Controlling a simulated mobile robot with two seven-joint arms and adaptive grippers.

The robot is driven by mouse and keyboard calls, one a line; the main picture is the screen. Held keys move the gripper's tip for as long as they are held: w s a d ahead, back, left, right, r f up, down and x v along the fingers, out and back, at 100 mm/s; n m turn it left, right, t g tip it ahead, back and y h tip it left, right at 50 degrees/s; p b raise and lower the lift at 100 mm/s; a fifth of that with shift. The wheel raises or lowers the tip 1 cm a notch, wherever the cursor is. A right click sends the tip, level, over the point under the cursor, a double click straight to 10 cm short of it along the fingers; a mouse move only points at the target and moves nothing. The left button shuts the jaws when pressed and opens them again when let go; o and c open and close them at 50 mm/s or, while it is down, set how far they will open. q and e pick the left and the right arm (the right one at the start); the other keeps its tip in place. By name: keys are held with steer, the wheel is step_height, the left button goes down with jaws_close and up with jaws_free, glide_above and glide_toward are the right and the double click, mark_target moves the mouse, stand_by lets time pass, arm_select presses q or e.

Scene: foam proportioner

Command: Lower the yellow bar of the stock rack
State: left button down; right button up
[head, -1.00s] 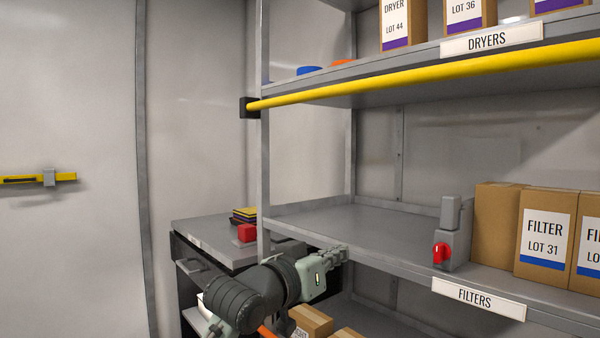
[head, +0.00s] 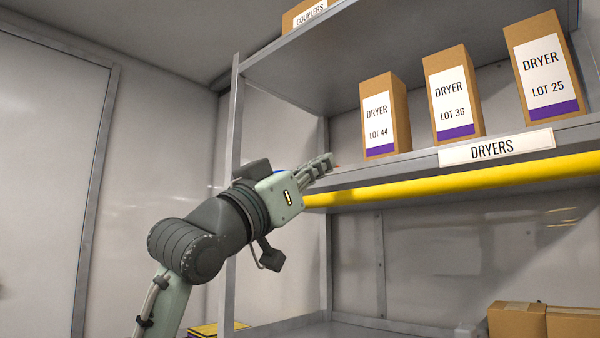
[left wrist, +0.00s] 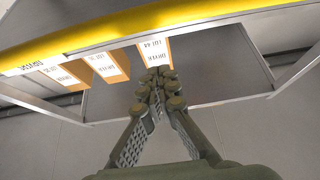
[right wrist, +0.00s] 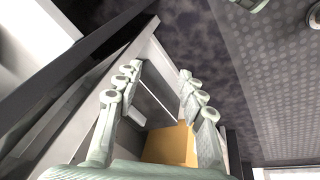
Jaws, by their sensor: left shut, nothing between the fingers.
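The yellow bar (head: 450,181) runs along the front of the rack just under the DRYERS shelf edge (head: 410,166). Its left end is hidden behind my left gripper and wrist. My left gripper (head: 329,162) is shut and empty, at the height of the shelf edge and just above the bar in the head view. In the left wrist view the bar (left wrist: 150,30) crosses the top, beyond the closed fingertips (left wrist: 158,78). Whether the fingers touch the bar cannot be told. My right gripper (right wrist: 155,90) shows only in the right wrist view, open, with a brown box (right wrist: 170,146) beyond its fingers.
Dryer boxes (head: 384,115) stand on the shelf close to my left gripper. A rack post (head: 230,140) rises behind my left arm. Brown boxes (head: 516,321) stand on the lower shelf at right. The space between the shelves is largely clear.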

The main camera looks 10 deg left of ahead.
mark_target(349, 198)
arm_select(q)
steer(key=shift+w+d+f, duration=0.4)
steer(key=shift+w+f, duration=0.15)
steer(key=shift+f, duration=0.2)
steer(key=shift+w+d+f, duration=0.35)
steer(key=shift+w+f, duration=0.2)
steer(key=shift+f, duration=0.15)
arm_select(e)
steer(key=shift+w+a+f, duration=0.1)
steer(key=shift+f, duration=0.25)
